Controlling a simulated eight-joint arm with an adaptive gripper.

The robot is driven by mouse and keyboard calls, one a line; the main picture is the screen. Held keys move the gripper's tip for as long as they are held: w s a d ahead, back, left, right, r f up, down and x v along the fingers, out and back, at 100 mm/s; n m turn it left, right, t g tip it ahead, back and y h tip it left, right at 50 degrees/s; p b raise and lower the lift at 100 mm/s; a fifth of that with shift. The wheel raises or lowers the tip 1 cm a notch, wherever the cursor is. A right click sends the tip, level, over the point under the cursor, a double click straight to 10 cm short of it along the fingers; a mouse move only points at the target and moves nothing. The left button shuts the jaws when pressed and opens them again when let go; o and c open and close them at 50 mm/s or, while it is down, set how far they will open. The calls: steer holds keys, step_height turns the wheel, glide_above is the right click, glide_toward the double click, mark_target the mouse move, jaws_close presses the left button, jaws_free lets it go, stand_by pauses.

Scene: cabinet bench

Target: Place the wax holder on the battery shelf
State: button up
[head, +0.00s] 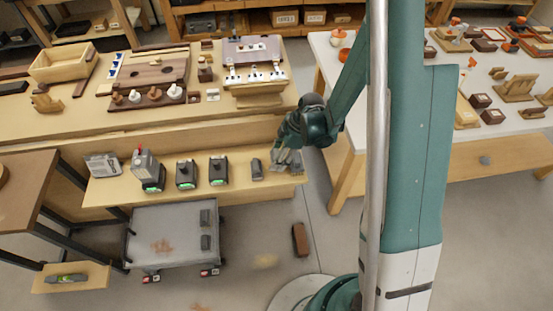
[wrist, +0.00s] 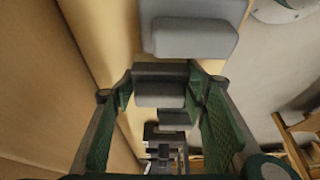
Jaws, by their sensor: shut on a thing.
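My gripper (head: 288,158) is at the right end of the light wood battery shelf (head: 112,192), low over its surface. In the wrist view, the two green finger pads of my gripper (wrist: 160,92) close on a small grey block-like piece (wrist: 158,92), which I take to be the wax holder. In the head view the fingers partly hide it. I cannot tell whether it touches the shelf. Several dark batteries with green-lit bases, such as this one (head: 218,170), stand on the shelf. A grey upright block (head: 257,169) stands just left of my gripper.
A grey box (head: 102,165) stands at the shelf's left end. The workbench (head: 215,115) with trays and wooden parts rises behind the shelf. A grey cart (head: 165,220) stands below. A white-topped table (head: 440,150) is at the right. A brown block (head: 300,240) lies on the floor.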

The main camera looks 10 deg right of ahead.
steer(key=shift+f, duration=0.2)
steer(key=o, duration=0.9)
steer(key=shift+o, duration=0.2)
steer(key=shift+r, duration=0.15)
steer(key=p+v, duration=0.3)
steer(key=v, duration=0.9)
steer(key=s+d+r+m+t+h, duration=0.1)
steer(key=s+d+r+m+t, duration=0.2)
steer(key=r, duration=0.6)
steer(key=s+d+r+m+h, duration=0.1)
steer(key=s+r+m, duration=0.2)
steer(key=r+m, duration=0.45)
steer(key=s+d+r+m+t+h, duration=0.2)
steer(key=s+d+r+m+t, duration=0.2)
steer(key=s+r, duration=0.9)
steer(key=m, duration=0.3)
steer(key=shift+s, duration=0.35)
